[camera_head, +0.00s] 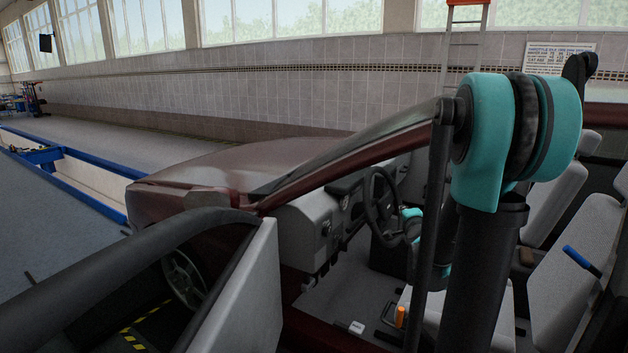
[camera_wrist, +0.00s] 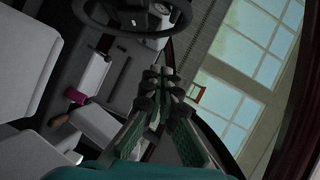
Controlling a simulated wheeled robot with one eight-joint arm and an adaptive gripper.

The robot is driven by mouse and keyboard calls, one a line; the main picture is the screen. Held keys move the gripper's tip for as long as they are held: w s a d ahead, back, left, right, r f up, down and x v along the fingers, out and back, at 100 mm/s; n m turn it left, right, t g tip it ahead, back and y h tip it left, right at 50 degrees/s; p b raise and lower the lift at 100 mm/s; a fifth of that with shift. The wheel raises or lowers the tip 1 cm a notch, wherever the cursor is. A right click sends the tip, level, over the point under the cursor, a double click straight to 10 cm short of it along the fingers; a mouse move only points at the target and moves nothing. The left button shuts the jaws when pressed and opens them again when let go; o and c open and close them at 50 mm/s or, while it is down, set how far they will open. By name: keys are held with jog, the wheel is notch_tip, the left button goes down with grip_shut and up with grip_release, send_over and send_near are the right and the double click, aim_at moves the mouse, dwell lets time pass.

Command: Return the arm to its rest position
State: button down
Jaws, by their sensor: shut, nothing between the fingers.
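In the wrist view my gripper (camera_wrist: 159,78) is shut, with its fingertips together and nothing between them. It is inside the dark red car (camera_head: 215,165), with the steering wheel (camera_wrist: 150,10) beyond it and the tall windows of the hall to its right. In the head view my arm (camera_head: 490,130) stands large at the right and reaches into the car's cabin. A teal part of the arm shows near the steering wheel (camera_head: 381,205). The gripper's fingers cannot be made out there.
Grey seats (camera_head: 560,270) fill the cabin's right side. A blue-handled item (camera_head: 582,261) and an orange item (camera_head: 400,316) lie there. The open car door (camera_head: 235,290) and the roof pillar (camera_head: 350,152) border the opening. A ladder (camera_head: 460,45) stands behind.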

jog(key=s+a+f+n+g+y, duration=0.3)
jog(key=s+a+f+n, duration=0.25)
jog(key=s+a, duration=0.2)
jog(key=s+a+f+n+g, duration=0.1)
jog(key=s+f+n+g, duration=0.3)
jog(key=s, duration=0.8)
jog(key=s+a+f+n+g+h, duration=0.1)
jog(key=s+a+f+n+g, duration=0.1)
jog(key=s+f+n+g, duration=0.2)
jog(key=s+f+n, duration=0.3)
jog(key=s+f, duration=0.1)
jog(key=s, duration=0.4)
jog(key=shift+f+g+h, duration=0.15)
jog(key=shift+g+h, duration=0.15)
jog(key=shift+g, duration=0.1)
